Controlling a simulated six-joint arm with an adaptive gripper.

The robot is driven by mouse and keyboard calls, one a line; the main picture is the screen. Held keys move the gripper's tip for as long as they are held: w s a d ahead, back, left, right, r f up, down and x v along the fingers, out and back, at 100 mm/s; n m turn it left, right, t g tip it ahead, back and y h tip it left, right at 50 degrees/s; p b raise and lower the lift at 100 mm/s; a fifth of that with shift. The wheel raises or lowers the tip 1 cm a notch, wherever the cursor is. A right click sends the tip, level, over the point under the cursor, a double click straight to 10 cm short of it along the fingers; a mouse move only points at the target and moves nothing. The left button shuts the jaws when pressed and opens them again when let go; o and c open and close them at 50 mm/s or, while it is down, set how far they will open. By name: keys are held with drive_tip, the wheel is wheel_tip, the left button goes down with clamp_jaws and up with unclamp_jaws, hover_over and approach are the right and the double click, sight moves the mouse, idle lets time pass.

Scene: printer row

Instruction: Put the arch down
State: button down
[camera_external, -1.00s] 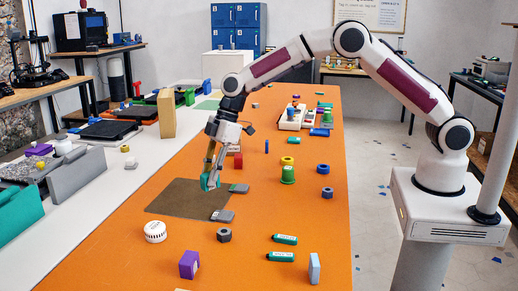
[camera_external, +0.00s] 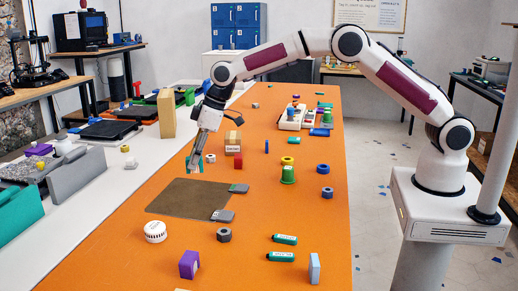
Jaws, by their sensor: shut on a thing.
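The fingers hide part of the arch. I cannot tell whether its lower edge touches the table.
A small white nut (camera_external: 210,158), a red block (camera_external: 238,162) and a tan box (camera_external: 233,141) stand right of my gripper. Grey pieces (camera_external: 238,188) (camera_external: 222,215) lie at the mat's right corners. The mat's middle is clear.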

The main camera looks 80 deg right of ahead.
drive_tip(key=shift+f, duration=0.15)
approach(192, 201)
drive_tip(key=shift+w+a+r, duration=0.25)
drive_tip(key=shift+w+a, duration=0.3)
drive_tip(key=shift+w, duration=0.25)
drive_tip(key=shift+f, duration=2.5)
drive_tip(key=shift+f, duration=0.1)
drive_tip(key=c, duration=1.8)
unclamp_jaws()
